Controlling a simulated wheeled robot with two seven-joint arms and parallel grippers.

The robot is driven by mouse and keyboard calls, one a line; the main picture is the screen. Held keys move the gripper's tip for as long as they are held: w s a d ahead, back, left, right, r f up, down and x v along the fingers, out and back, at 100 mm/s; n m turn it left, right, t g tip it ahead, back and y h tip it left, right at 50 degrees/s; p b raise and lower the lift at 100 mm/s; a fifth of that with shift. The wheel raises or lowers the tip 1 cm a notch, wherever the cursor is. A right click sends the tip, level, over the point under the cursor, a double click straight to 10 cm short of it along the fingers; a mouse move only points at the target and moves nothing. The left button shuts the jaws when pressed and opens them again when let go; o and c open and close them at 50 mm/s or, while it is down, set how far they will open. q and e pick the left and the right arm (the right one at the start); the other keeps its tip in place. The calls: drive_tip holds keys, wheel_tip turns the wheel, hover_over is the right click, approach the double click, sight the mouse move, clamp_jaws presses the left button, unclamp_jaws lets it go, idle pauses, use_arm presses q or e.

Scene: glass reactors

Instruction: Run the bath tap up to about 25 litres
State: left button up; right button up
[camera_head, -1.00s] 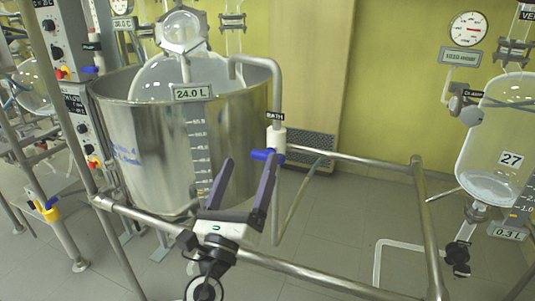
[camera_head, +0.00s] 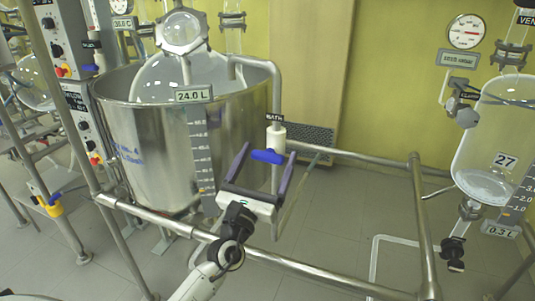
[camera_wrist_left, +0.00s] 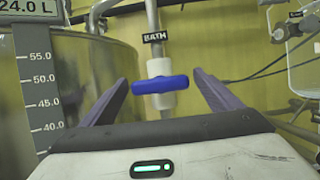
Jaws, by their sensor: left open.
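The bath tap's blue handle (camera_head: 267,156) lies level across a white valve body (camera_head: 275,138) on the upright pipe under the BATH label (camera_head: 275,117). The steel bath (camera_head: 145,150) stands to its left, with a 24.0 L readout (camera_head: 193,95) above a litre scale (camera_head: 200,150). My left gripper (camera_head: 269,150) is open, with a finger on either side of the handle. In the left wrist view the handle (camera_wrist_left: 160,85) sits centred between the fingertips, with gaps on both sides. Its depth between the fingers is hard to tell. My right gripper is out of view.
A steel frame rail (camera_head: 300,268) runs below and in front of my left gripper. A frame post (camera_head: 420,220) stands to the right. A control panel (camera_head: 82,130) is left of the bath.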

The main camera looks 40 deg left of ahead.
use_arm(q)
drive_tip(key=shift+w+a+r, duration=0.1)
drive_tip(key=shift+w, duration=0.15)
drive_tip(key=c, duration=1.1)
drive_tip(key=shift+o, duration=0.2)
